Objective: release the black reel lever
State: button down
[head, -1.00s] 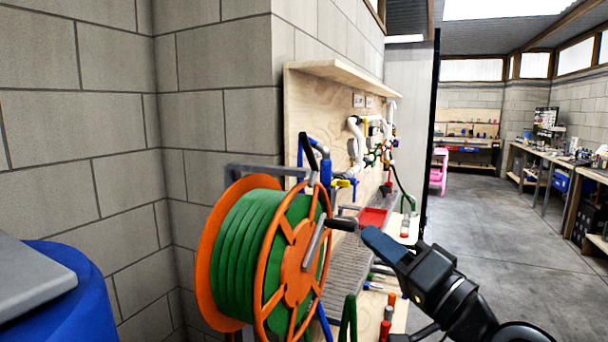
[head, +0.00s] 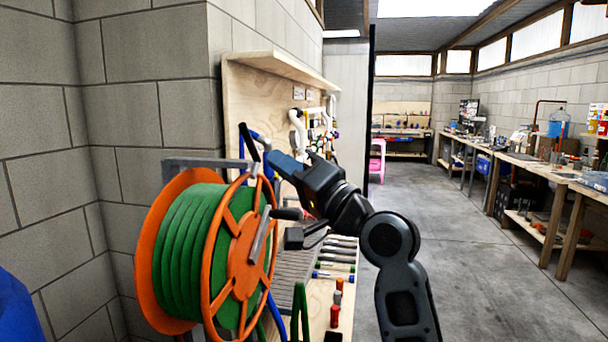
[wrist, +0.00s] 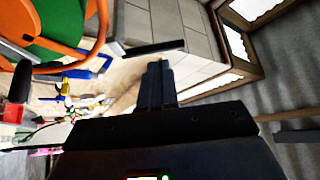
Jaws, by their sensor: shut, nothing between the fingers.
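The hose reel (head: 245,255) has orange flanges and a green hose. The black lever (head: 248,141) stands up tilted at its top, beside the grey frame bar. In the wrist view the lever (wrist: 155,47) lies as a dark bar just beyond my fingertips. My gripper (head: 281,163) has blue fingers, shut and empty, close to the right of the lever's lower end in the head view. In the wrist view my gripper (wrist: 155,68) points toward the lever with a small gap in the picture. Whether they touch I cannot tell.
The reel's crank handle (head: 289,214) sticks out below my gripper. A grey frame bar (head: 210,163) runs behind the reel top. A plywood panel (head: 262,95) with pipes and a shelf is behind. The floor (head: 450,230) to the right is clear.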

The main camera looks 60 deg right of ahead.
aim_at(251, 141)
jog(key=shift+p+x, duration=0.65)
jog(key=shift+x, duration=2.1)
